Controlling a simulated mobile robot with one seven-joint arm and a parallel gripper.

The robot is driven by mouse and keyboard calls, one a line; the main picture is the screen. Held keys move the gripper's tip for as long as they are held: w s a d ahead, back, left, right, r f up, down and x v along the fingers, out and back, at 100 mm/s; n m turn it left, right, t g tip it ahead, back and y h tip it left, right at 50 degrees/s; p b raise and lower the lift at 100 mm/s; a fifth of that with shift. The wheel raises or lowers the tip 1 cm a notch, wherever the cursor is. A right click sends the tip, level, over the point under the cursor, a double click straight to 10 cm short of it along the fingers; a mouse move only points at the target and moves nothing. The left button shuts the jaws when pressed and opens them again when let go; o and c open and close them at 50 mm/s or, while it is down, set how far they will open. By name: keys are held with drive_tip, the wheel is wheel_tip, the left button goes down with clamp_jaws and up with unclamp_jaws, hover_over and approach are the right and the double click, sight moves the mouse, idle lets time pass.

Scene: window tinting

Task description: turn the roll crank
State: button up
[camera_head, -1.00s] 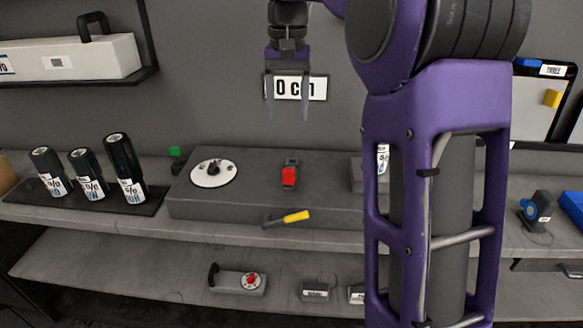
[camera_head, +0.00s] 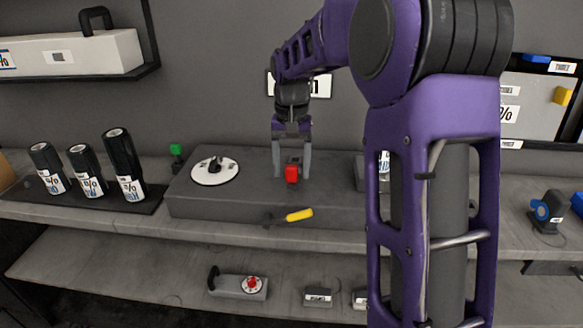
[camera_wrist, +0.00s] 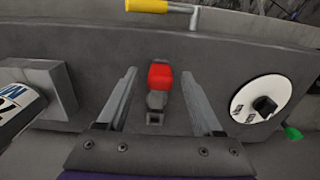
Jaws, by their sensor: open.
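The roll crank, a grey arm with a yellow handle (camera_head: 299,215), sticks out from the front of the grey box (camera_head: 200,207) on the bench. Its yellow handle (camera_wrist: 147,6) and grey arm (camera_wrist: 194,18) also show at the top of the wrist view. My gripper (camera_head: 292,174) is open above the box, its fingers either side of a red-topped switch (camera_head: 292,174). In the wrist view my gripper (camera_wrist: 165,100) has clear gaps to the red switch (camera_wrist: 160,76) between its fingers. It holds nothing and is apart from the crank, behind it.
A white dial with a black knob (camera_head: 214,171) is on the box's left. Several black spray cans (camera_head: 123,166) stand on a mat at left.

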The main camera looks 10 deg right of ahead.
clamp_jaws()
idle(0.3)
idle(1.1)
